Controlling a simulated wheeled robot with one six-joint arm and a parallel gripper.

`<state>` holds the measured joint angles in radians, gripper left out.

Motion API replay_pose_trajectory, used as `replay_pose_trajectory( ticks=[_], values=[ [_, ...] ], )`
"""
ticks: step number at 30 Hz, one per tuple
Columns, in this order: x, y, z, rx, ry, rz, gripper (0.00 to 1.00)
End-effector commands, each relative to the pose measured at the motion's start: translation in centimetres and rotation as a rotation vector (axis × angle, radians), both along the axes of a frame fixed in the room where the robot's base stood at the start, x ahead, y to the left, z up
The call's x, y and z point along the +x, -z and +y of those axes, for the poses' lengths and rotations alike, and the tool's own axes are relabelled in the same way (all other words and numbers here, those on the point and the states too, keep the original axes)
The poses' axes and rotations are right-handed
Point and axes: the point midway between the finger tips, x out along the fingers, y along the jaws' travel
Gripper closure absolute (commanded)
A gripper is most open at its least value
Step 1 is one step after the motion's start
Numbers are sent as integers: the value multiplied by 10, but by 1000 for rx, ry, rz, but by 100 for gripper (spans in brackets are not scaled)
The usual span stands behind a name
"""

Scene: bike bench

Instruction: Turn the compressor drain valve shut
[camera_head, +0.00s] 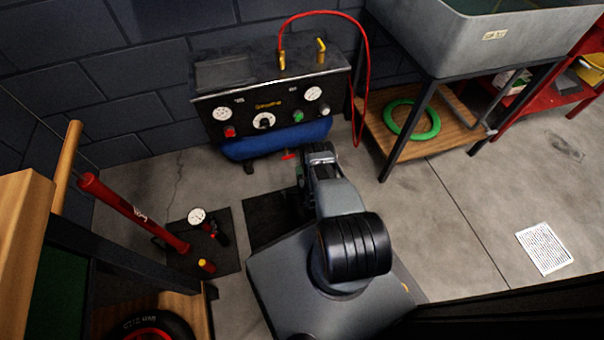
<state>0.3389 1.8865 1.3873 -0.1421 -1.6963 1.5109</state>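The compressor (272,100) stands against the back wall, with a black panel above a blue tank (250,148). A small red handle (288,156), which looks like the drain valve, shows below the tank, just left of my arm's end. Whether the valve is open or shut cannot be told at this size. My gripper (318,150) is at the far end of my arm, close to the right of the red handle. My own wrist hides most of the fingers, so I cannot see whether they are open or touch the handle.
A red hose (368,75) loops down right of the compressor. A grey sink (490,35) stands on a frame, with a green ring (411,119) on its shelf. A red floor pump (130,212) stands at left. A paper sheet (543,248) lies on open floor at right.

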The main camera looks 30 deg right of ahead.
Motion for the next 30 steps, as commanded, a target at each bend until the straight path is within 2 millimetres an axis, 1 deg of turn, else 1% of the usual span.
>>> replay_pose_trajectory(
  ticks=[1,3,9,30],
  values=[
    [-6,-1,1,0,1,1,62],
    [-12,-1,2,0,0,1,62],
    [-21,0,4,0,0,0,62],
    [-21,0,5,0,-2,-1,62]
  ],
)
